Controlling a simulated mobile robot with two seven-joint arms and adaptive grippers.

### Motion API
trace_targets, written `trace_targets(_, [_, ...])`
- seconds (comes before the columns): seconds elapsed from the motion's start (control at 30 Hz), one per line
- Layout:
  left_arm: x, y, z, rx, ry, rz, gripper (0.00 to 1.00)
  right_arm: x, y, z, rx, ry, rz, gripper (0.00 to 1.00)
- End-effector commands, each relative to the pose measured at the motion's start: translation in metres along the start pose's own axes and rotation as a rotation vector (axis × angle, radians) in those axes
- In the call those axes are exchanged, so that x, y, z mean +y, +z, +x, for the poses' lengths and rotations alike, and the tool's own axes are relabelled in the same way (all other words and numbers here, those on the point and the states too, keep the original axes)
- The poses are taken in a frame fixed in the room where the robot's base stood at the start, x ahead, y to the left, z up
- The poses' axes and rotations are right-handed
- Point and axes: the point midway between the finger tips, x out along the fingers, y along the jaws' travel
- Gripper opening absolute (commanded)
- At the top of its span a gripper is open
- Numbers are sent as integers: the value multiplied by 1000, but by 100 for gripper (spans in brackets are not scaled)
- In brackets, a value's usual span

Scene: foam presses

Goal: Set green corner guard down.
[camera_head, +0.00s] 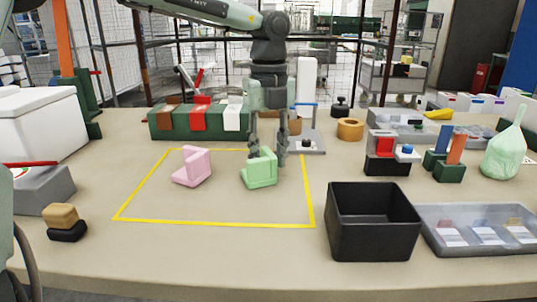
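The green corner guard (260,170) is on the tabletop inside the yellow outline, right of its middle. It appears to rest on the table with one wall upright. My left gripper (267,157) points straight down at the guard, with its two fingers apart around the upright wall. The left fingertip is partly hidden by the guard, so I cannot tell whether the fingers press on it. A pink corner guard (192,167) lies to the left, apart from the green one. My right gripper is not in view.
A black open bin (373,242) stands right of the outline, beside a clear compartment tray (470,248). A green rack (180,136) with brown, red and white pieces stands behind. The front part of the yellow-outlined area (215,223) is clear.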

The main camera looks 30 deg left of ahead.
Motion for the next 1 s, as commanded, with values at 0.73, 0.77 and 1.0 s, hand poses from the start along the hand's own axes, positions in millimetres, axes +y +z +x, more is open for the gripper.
trace_targets(0.73, [-1,0,-104,-2,0,-1,34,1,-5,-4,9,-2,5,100])
trace_targets(0.77, [-1,0,-108,-2,0,-1,34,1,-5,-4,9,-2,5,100])
trace_targets(1.0, [0,0,-122,1,1,1,34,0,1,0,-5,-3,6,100])
